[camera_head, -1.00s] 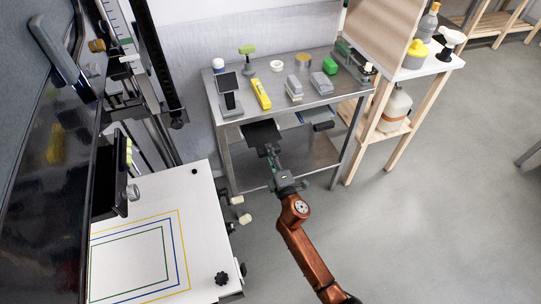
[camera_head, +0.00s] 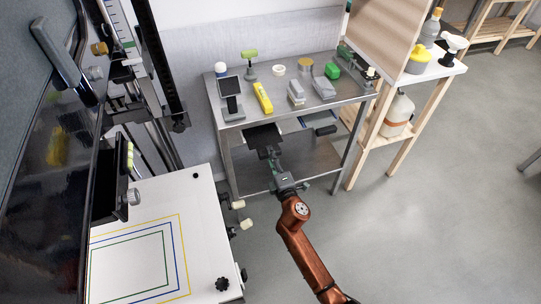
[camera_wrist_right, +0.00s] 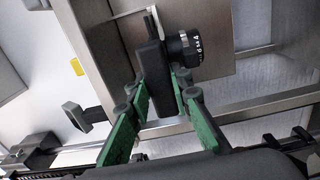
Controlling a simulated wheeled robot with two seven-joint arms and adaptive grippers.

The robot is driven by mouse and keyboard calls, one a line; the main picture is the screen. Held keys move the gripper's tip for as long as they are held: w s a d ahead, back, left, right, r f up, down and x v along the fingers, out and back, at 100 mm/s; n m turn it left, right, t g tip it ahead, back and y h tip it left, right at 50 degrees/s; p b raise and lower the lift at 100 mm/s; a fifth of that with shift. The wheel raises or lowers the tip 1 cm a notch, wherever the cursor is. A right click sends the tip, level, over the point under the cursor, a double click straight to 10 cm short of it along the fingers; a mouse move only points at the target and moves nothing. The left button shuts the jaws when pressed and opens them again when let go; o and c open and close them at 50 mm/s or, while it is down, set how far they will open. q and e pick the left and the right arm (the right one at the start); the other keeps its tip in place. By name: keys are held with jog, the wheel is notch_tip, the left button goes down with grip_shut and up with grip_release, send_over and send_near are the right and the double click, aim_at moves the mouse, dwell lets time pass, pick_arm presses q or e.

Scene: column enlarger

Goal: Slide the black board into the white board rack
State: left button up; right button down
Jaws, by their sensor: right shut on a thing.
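My right gripper (camera_head: 268,152) reaches under the front edge of the metal table. It is shut on the black board (camera_head: 262,134), which lies roughly flat below the tabletop. In the right wrist view the green-padded fingers (camera_wrist_right: 158,82) grip the black board (camera_wrist_right: 150,66) seen nearly edge-on, with a ribbed round lens (camera_wrist_right: 184,47) sticking out on its right. I cannot pick out the white board rack for certain; a pale panel (camera_head: 290,125) shows under the tabletop, right of the board. My left gripper is not in view.
The metal table (camera_head: 290,108) holds a yellow box, grey blocks and a small screen on a stand. A dark handle (camera_head: 325,130) juts out under its front edge. A wooden shelf (camera_head: 360,155) stands right. The white enlarger baseboard (camera_head: 205,215) lies left.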

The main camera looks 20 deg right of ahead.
jog(key=shift+w+r, duration=0.1)
jog(key=shift+w+a+b, duration=0.1)
jog(key=shift+w+b, duration=0.55)
jog(key=shift+w, duration=1.3)
jog(key=c, duration=1.7)
grip_release()
jog(key=shift+o, duration=0.2)
jog(key=shift+f, duration=0.2)
jog(key=shift+c, duration=1.1)
jog(key=shift+s+r, duration=0.1)
jog(key=shift+s, duration=0.05)
